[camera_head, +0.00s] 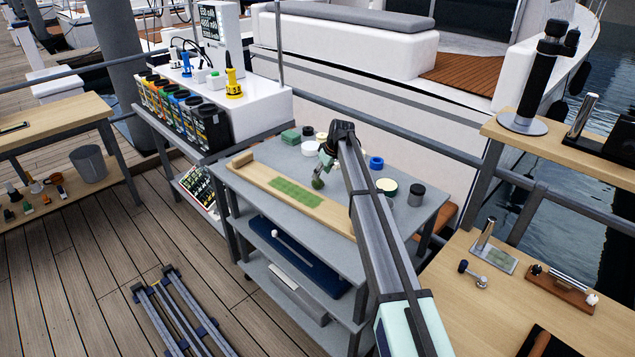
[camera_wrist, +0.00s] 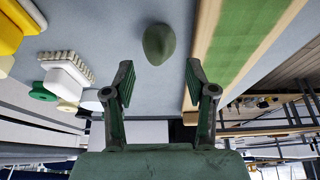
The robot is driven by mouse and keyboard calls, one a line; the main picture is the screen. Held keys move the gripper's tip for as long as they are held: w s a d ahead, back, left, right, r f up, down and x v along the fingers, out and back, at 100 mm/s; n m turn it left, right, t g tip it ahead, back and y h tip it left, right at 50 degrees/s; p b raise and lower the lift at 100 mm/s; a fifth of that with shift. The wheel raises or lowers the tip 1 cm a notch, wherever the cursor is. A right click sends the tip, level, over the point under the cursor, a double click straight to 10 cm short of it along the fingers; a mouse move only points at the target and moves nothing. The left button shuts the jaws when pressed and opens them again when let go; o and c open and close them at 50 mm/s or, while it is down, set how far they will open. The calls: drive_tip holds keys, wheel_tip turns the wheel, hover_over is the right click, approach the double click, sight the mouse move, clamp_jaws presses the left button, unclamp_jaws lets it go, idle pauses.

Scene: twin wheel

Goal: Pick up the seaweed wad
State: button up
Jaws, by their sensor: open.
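The seaweed wad, a small dark green rounded lump, lies on the grey table top in the head view (camera_head: 318,184). It is just right of the wooden board. In the wrist view the wad (camera_wrist: 160,45) is near the top middle, ahead of my fingertips and roughly centred between them. My gripper (camera_wrist: 160,82) is open and empty, its two dark fingers spread on either side of the picture's middle. In the head view my gripper (camera_head: 325,172) is beside and a little above the wad; its fingers are small and partly hidden by my arm.
A long wooden board (camera_head: 250,177) with a green mat (camera_head: 295,192) lies close on the left. A green block (camera_head: 290,136), a white round item (camera_head: 311,147), a blue ring (camera_head: 376,162), a cream-topped tub (camera_head: 387,185) and a dark jar (camera_head: 416,195) stand around the table.

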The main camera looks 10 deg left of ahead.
sight(317, 183)
drive_tip(key=shift+p+x, duration=1.4)
drive_tip(key=shift+x, duration=1.25)
drive_tip(key=shift+a, duration=0.15)
drive_tip(key=c, duration=0.7)
